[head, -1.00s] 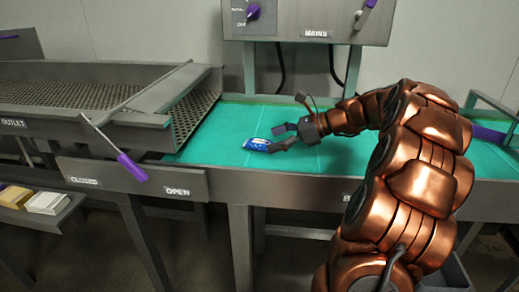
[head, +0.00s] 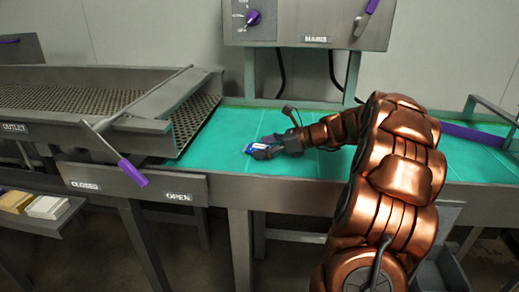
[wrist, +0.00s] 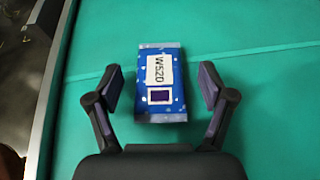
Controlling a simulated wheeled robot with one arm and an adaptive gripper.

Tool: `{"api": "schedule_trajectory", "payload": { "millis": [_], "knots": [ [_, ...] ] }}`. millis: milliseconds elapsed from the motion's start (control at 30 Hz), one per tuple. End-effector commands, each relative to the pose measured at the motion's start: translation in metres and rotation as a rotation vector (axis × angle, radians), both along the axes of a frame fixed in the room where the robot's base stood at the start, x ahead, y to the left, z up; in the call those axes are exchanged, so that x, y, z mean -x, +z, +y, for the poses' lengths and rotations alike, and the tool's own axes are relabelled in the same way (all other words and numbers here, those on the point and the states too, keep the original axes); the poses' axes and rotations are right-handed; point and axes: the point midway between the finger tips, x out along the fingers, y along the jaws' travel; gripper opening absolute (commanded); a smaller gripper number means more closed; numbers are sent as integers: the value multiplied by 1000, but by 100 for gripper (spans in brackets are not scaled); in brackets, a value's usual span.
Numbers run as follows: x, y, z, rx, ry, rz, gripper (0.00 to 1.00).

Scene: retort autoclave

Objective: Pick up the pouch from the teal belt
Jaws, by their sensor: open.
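The pouch (head: 256,148) is small, blue and white, and lies on the teal belt (head: 225,165) near its front edge. In the wrist view the pouch (wrist: 161,103) shows a white label reading W520 and a dark square. My gripper (head: 264,146) is open at the pouch from the right in the head view. In the wrist view its two fingers (wrist: 161,90) stand on either side of the pouch's near part, with a gap on each side. The far end of the pouch reaches beyond the fingertips. The fingers do not appear to touch it.
A perforated outlet tray (head: 75,98) with a purple-handled lever (head: 132,172) stands left of the belt. A control panel marked MAINS (head: 305,25) rises behind. Small boxes (head: 47,207) sit on a lower shelf at left. The belt is clear around the pouch.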

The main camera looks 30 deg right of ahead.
Motion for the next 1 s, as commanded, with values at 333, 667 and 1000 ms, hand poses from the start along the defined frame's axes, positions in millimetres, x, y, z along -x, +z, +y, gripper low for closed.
{"api": "schedule_trajectory", "payload": {
  "millis": [333,667,1000],
  "knots": [
    [-1,-1,1,0,0,0,69],
    [-1,-1,1,0,1,0,34],
    [-1,-1,1,0,0,0,17]
  ]
}}
